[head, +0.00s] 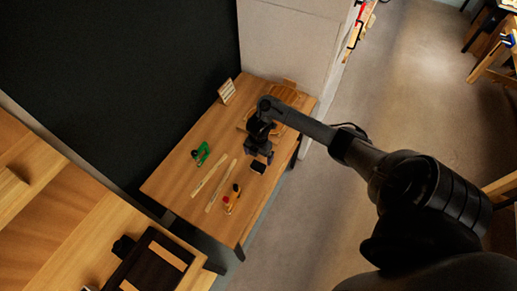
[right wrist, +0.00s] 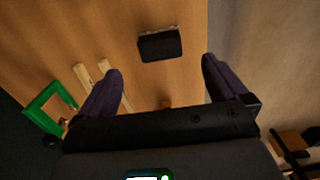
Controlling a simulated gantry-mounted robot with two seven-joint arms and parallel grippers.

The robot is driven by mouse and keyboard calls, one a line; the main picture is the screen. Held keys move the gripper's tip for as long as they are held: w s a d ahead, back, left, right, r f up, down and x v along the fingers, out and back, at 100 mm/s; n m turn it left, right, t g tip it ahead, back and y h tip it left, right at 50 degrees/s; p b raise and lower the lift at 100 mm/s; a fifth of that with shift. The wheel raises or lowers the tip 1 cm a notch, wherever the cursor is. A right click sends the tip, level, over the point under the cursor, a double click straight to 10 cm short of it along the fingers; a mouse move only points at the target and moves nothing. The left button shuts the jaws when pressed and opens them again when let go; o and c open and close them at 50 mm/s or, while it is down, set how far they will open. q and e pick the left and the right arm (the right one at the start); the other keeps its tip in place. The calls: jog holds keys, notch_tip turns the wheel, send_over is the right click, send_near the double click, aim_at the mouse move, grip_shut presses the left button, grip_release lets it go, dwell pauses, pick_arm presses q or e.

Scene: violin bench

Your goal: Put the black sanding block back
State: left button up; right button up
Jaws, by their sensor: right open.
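The black sanding block (head: 258,167) lies on the wooden bench near its right edge, just below my right gripper (head: 260,153) in the head view. In the right wrist view the block (right wrist: 160,47) is a dark rectangle with a thin pale edge along its top. It lies ahead of my right gripper (right wrist: 161,72), between the lines of its two fingers and apart from both. The right gripper is open and empty. My left gripper is in neither view. The place where the block belongs cannot be made out.
On the bench (head: 168,185) lie a green clamp-like tool (head: 201,154), two pale wooden strips (head: 210,177) and a red-and-yellow tool (head: 232,199). A small rack (head: 227,91) stands at the back. My right arm partly hides a wooden piece (head: 291,94) at the far end.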

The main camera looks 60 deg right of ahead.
jog(key=s+a+r+m+t+p, duration=0.1)
jog(key=a+r+m+t, duration=0.1)
jog(key=a, duration=0.9)
jog(key=a+r+m+t+p, duration=0.1)
jog(key=a+m+t, duration=0.15)
jog(key=a, duration=0.85)
jog(key=s+a+r+m, duration=0.4)
jog(key=s+r+m, duration=0.7)
jog(key=s+r, duration=0.1)
jog(key=shift+s+a+r+g, duration=0.2)
jog(key=shift+s+r+g, duration=0.15)
jog(key=shift+g, duration=0.1)
jog(key=shift+m, duration=0.25)
